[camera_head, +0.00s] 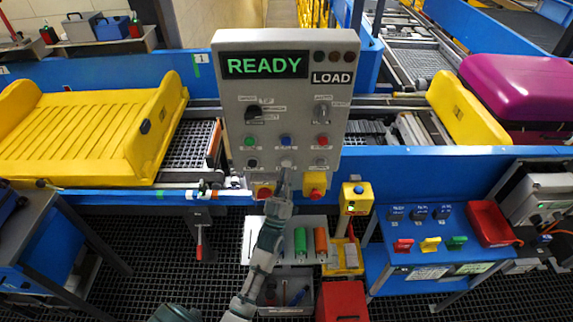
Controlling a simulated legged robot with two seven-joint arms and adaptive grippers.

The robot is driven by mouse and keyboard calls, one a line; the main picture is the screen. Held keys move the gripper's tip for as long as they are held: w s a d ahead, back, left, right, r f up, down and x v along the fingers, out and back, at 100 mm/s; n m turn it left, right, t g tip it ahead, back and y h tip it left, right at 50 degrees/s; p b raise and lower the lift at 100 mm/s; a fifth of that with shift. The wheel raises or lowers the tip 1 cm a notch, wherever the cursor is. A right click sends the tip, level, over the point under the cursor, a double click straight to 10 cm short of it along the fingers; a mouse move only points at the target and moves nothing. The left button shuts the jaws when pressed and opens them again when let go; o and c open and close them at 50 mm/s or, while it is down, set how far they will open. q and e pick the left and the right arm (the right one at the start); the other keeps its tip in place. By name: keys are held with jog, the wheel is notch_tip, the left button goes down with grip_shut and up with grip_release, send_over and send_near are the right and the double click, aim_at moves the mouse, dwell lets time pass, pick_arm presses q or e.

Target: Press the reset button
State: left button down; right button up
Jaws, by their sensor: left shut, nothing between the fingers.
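A grey control panel (228,110) stands upright in front of me with a display reading READY and a sign reading LOAD. It has a green button (250,141), a blue button (286,141) and a red button (322,141) in one row. Below them are dark buttons and a pale middle button (287,163). The labels are too small to read, so I cannot tell which is the reset button. My left gripper (285,177) is shut and empty, its tips just below the pale button; I cannot tell whether they touch the panel. My right gripper is not in view.
A yellow tray (90,125) and a purple case (515,95) are on the conveyor behind the panel. Red mushroom buttons (314,193) on yellow boxes sit under the panel. A blue stand (430,215) with a red bin (490,222) is at the right.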

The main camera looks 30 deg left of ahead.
pick_arm(q)
jog(key=s+d, duration=0.1)
jog(key=s+p, duration=0.1)
jog(key=s, duration=0.1)
jog(key=s+d, duration=0.1)
jog(key=shift+s+d+p, duration=0.15)
jog(key=shift+d+p, duration=0.15)
dwell(0.7)
